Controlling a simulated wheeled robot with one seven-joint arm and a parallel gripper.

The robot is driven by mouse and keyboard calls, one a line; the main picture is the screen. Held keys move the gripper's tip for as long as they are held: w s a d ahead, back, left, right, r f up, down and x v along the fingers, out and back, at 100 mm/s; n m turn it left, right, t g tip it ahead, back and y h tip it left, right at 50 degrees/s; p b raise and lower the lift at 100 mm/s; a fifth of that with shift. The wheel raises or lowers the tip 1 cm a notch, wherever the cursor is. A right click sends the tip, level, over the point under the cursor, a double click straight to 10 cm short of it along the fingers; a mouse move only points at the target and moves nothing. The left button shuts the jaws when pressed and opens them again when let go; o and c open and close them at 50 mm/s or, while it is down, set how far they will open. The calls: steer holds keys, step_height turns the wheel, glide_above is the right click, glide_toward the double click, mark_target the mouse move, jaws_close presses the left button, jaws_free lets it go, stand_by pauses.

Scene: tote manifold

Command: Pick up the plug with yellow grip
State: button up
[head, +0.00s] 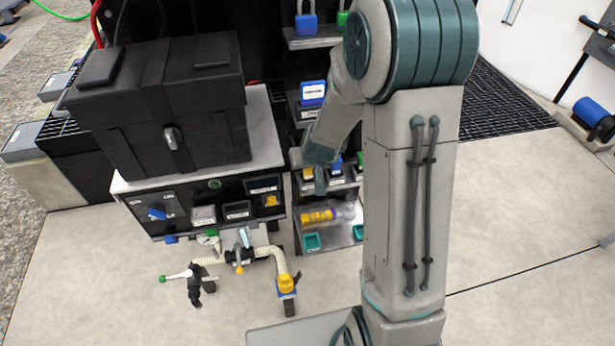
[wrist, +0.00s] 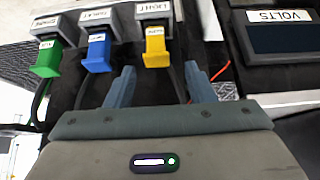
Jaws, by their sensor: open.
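The plug with yellow grip (wrist: 156,52) sits in a grey socket labelled LIGHT in the wrist view. A plug with blue grip (wrist: 97,52) and a plug with green grip (wrist: 47,58) sit in sockets to its left. My gripper (wrist: 160,68) is open and empty, with its two fingers spread. The yellow grip shows between the fingertips, slightly above them in the picture; I see no contact. In the head view my gripper (head: 320,183) is at the rack shelf, and the yellow grip (head: 307,175) is small beside it.
A panel marked VOLTS (wrist: 284,36) is right of the plugs. Dark cables hang below the grips. In the head view a black case (head: 165,90) stands on a cabinet left of the rack. A yellow cylinder (head: 317,215) lies on the shelf below.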

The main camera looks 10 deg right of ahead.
glide_above(308, 180)
steer(key=shift+d+f+b, duration=0.1)
steer(key=shift+f+b, duration=0.25)
steer(key=shift+f, duration=2.25)
jaws_close()
